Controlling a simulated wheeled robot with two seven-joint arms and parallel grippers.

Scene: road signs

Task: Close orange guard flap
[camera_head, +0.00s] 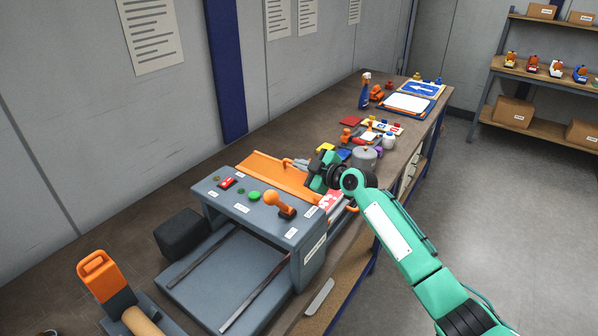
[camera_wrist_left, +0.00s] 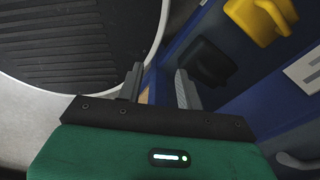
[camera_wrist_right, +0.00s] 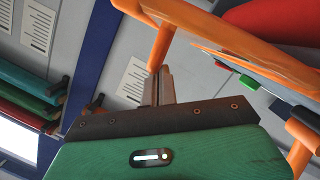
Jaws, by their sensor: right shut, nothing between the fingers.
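The orange guard flap (camera_head: 262,174) is a long orange panel along the back of the grey machine (camera_head: 250,215). It looks raised and tilted; its exact angle is hard to tell. A bar handle (camera_head: 291,163) is on its edge. My right gripper (camera_head: 314,178) is at the flap's right end, partly hiding it. In the right wrist view my right gripper (camera_wrist_right: 158,84) is shut and empty, its tips close to an orange bar (camera_wrist_right: 160,45); contact is unclear. My left gripper (camera_wrist_left: 158,82) is open and empty, away from the flap, and out of the head view.
The machine top bears an orange-knobbed lever (camera_head: 279,203) and buttons. A grey pot (camera_head: 365,158) and several coloured items stand on the bench beyond my right gripper. An orange-handled roller (camera_head: 98,275) is at front left. A dark round pad (camera_wrist_left: 75,45) is near my left gripper.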

